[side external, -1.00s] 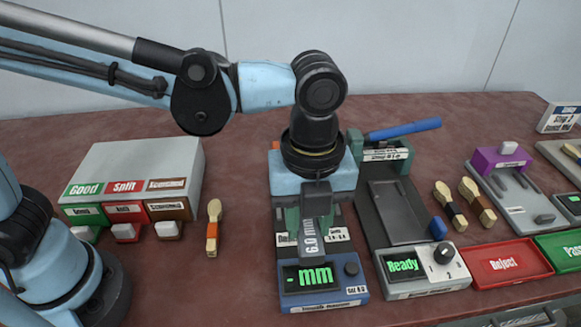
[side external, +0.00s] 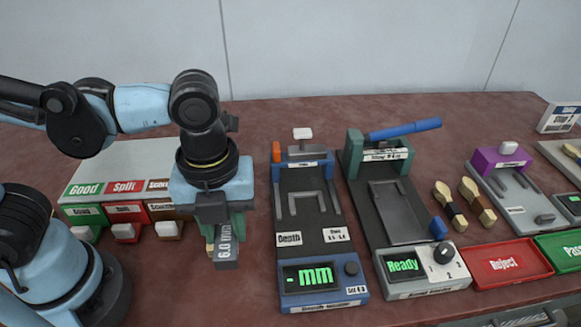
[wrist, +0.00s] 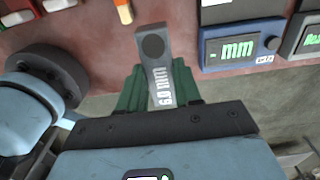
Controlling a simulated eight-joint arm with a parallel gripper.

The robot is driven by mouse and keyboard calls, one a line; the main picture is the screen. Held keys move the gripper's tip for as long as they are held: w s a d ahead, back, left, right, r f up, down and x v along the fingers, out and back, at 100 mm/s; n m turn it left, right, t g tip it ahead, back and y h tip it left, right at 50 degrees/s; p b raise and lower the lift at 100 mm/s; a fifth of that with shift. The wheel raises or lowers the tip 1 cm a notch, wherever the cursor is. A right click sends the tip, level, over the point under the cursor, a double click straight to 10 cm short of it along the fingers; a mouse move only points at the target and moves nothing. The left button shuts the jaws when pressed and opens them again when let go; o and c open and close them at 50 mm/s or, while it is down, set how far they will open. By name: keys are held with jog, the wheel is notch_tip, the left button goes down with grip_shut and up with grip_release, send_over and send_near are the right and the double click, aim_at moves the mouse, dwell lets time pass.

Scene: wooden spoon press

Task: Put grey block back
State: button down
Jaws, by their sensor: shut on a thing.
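The grey block (side external: 227,248), marked "6.0 mm", is held between the green fingers of my gripper (side external: 222,230). In the wrist view the block (wrist: 157,68) sticks out past the fingers of my gripper (wrist: 158,90), its label and a dark round spot showing. My gripper is over the table, left of the blue depth gauge (side external: 322,294), whose screen reads "mm". The gauge's dark bed with a U-shaped grey guide (side external: 306,196) is empty. I cannot tell how high the block is above the table.
A Good/Split/Scorched button box (side external: 120,160) stands at left. Right of the gauge are a press (side external: 358,155) reading "Ready", several spoons (side external: 455,212) and a red Reject tray (side external: 505,265).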

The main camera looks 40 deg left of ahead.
jog(key=w+a+f, duration=0.4)
jog(key=w, duration=0.1)
jog(key=w+a+f, duration=0.2)
jog(key=shift+w+a, duration=0.2)
jog(key=shift+a, duration=0.05)
jog(key=shift+f, duration=1.95)
jog(key=shift+f, duration=0.15)
jog(key=c, duration=0.8)
grip_release()
notch_tip(320, 180, up, 12)
jog(key=a+n+t, duration=0.2)
jog(key=a+n, duration=0.1)
jog(key=n, duration=0.6)
jog(key=a+n+t, duration=0.2)
jog(key=a+n, duration=0.1)
jog(key=n, duration=0.6)
jog(key=w+a+r+n+t, duration=0.1)
jog(key=a+n+t, duration=0.2)
jog(key=n, duration=0.6)
